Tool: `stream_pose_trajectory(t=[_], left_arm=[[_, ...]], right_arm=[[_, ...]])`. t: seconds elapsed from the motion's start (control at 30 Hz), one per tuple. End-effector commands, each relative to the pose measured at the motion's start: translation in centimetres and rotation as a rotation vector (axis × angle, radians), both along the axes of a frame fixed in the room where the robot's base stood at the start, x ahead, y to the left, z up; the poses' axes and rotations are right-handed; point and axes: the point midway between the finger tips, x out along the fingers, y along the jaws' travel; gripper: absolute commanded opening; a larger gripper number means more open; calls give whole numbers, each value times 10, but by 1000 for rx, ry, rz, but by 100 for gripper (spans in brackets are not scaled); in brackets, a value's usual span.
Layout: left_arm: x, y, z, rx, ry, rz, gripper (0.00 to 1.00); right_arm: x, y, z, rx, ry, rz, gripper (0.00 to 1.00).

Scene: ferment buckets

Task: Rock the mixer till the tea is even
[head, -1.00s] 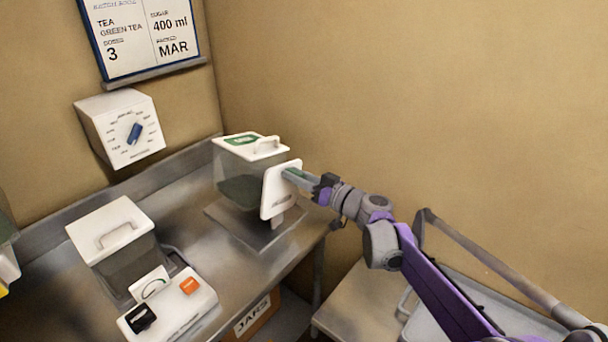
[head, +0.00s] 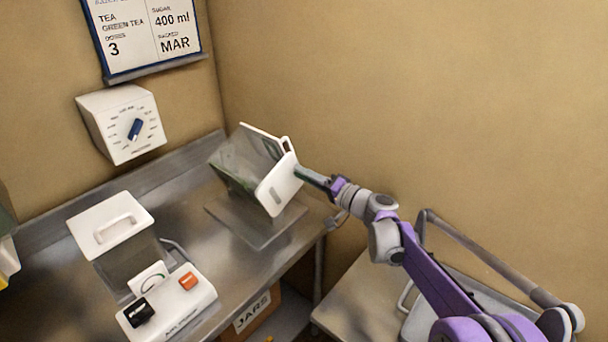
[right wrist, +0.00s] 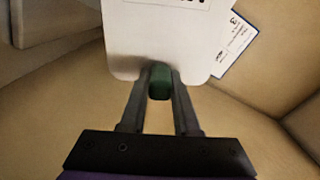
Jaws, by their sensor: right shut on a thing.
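The mixer is a clear box with dark green tea inside (head: 236,165) and a white side plate (head: 277,185), standing over a metal base plate (head: 250,228). In the head view the box is strongly tilted. Its tea lies slanted against one side, and I cannot tell how even it is. My right gripper (head: 306,173) is shut on the mixer's green handle. In the right wrist view the fingers close on this green handle (right wrist: 160,82) below the white plate (right wrist: 168,38). My left gripper is not in view.
A second white-lidded container (head: 112,222) stands on the steel counter at left, behind a white device (head: 168,308) with black and orange buttons. A dial box (head: 122,124) and a sign (head: 145,38) hang on the wall. A jars box (head: 258,312) is under the counter.

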Motion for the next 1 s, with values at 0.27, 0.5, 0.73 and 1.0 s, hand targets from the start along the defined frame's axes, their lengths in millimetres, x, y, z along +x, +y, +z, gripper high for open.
stream_pose_trajectory(t=[0.27,0.5,0.73,1.0], left_arm=[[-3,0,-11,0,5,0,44],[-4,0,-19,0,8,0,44],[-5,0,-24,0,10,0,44],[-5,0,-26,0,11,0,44]], right_arm=[[3,-3,-17,165,199,0,0],[3,-3,-27,285,344,0,0],[2,-2,-33,361,437,0,0],[2,-2,-36,401,486,0,0]])
